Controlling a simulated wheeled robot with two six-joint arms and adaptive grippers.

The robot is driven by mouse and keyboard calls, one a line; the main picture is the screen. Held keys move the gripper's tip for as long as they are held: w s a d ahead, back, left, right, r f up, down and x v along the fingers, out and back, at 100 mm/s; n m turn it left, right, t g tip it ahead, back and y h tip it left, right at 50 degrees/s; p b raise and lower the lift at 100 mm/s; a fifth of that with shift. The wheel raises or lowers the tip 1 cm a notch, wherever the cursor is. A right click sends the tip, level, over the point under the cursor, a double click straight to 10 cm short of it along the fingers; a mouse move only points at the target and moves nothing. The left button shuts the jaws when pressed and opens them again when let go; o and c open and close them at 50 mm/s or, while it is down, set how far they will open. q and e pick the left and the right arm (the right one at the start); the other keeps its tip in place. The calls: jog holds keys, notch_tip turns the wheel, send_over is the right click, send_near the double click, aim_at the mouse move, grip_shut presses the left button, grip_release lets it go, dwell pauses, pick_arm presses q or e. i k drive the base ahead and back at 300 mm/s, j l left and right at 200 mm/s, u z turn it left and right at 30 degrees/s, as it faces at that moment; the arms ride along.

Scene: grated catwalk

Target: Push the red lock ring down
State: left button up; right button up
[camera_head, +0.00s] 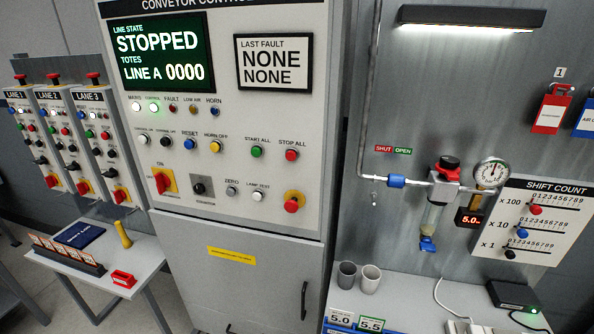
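The air regulator (444,182) is mounted on the grey wall panel at the right of the head view. A black knob with red on it tops the regulator. The red part, which looks like the lock ring (449,161), is too small for me to tell whether it is up or down. A round pressure gauge (490,173) sits just right of the regulator, with a red digital readout (469,218) showing about 5.0 below it. Neither of my grippers is in view.
A blue-handled valve (397,181) is on the pipe left of the regulator. The shift count board (538,222) is close on its right. Below, a white bench (410,295) holds two grey cups (358,277). The conveyor control cabinet (225,200) stands left.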

aim_at(451, 174)
jog(key=z, duration=1.3)
